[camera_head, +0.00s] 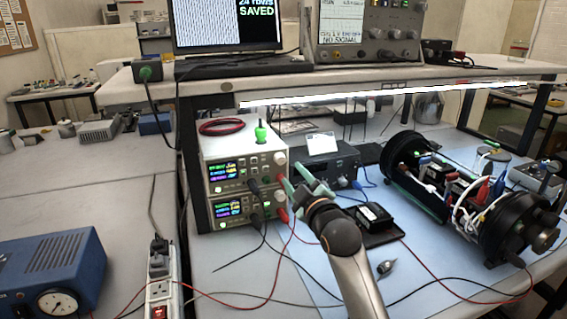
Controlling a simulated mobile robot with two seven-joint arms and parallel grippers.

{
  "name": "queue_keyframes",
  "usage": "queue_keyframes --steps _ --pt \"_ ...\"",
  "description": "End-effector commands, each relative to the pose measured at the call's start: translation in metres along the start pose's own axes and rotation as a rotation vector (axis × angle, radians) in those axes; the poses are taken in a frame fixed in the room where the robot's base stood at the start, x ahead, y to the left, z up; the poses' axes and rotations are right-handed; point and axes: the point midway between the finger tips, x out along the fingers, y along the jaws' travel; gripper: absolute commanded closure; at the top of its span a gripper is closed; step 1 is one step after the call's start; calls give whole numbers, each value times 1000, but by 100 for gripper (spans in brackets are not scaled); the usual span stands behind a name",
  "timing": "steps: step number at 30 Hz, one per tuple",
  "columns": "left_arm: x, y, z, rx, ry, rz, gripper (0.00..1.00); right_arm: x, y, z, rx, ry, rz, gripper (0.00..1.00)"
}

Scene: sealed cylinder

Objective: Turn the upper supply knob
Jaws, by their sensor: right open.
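Two white bench supplies are stacked under the shelf. The upper supply (243,150) has a lit display and a pale round upper supply knob (281,157) at the top right of its front. The lower supply (236,222) has a similar display, and its knob (282,197) is partly beside my gripper. My right gripper (291,172) has green fingers, is open and is just right of and below the upper knob. It looks empty, and I cannot tell whether a finger touches the supply. My left gripper is not in view.
Red and black leads plug into the supply fronts and trail over the bench. A green-topped item (261,133) stands on the upper supply. A black box (326,162) is close on the right. A large black cylinder frame (415,195) lies farther right. A power strip (160,285) is at front left.

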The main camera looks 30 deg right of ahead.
Motion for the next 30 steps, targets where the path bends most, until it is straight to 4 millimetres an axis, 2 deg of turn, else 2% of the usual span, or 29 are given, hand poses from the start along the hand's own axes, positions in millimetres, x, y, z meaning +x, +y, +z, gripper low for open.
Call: queue_keyframes --steps 6,12,18,27,30 --pt "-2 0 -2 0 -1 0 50 38 0 -1 3 0 -1 53" --pt "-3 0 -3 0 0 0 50 62 0 -1 3 1 -1 53" --pt "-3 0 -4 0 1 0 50 73 0 0 1 1 -1 53" --pt "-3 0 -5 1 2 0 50 74 -1 0 1 1 -1 53" --pt "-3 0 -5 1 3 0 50 74 -1 0 1 1 -1 63"
